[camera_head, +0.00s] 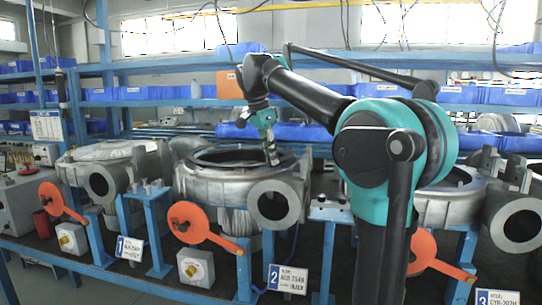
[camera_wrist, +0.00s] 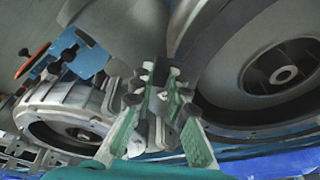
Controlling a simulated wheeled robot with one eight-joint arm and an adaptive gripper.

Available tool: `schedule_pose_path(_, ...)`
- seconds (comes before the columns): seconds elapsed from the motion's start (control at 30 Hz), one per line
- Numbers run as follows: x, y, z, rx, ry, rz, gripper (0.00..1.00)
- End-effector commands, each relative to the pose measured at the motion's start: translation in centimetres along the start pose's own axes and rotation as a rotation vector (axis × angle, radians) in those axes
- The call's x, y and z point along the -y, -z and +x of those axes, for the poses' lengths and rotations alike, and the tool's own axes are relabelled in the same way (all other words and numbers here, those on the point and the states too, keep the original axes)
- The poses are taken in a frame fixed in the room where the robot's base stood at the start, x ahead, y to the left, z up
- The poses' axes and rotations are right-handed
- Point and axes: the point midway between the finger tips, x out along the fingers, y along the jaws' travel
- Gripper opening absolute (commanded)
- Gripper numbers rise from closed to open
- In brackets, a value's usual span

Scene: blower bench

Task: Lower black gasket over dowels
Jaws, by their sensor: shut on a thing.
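The black gasket (camera_head: 198,156) shows in the head view as a dark ring at the top opening of the middle grey blower housing (camera_head: 215,190). It looks nearly level; whether it touches the flange or hovers just above it I cannot tell. My gripper (camera_head: 272,158) points down at the right side of this ring and is shut on it. In the wrist view my gripper's green fingers (camera_wrist: 155,102) close around a dark and grey piece, whose shape is unclear. The dowels cannot be made out in either view.
Other grey blower housings stand at left (camera_head: 105,165) and right (camera_head: 450,200). Orange round-headed arms (camera_head: 188,220) and blue stands (camera_head: 157,235) fill the bench front. A numbered sign (camera_head: 288,279) stands before the middle housing. Shelves with blue bins (camera_head: 385,92) run behind.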

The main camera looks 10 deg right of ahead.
Motion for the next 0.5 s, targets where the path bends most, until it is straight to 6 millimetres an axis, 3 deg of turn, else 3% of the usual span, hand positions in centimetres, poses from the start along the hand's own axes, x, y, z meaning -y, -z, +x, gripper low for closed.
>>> schedule_pose_path(0.5, -0.02, -0.15, 0.55, 0.000, 0.000, 0.000, 0.00)
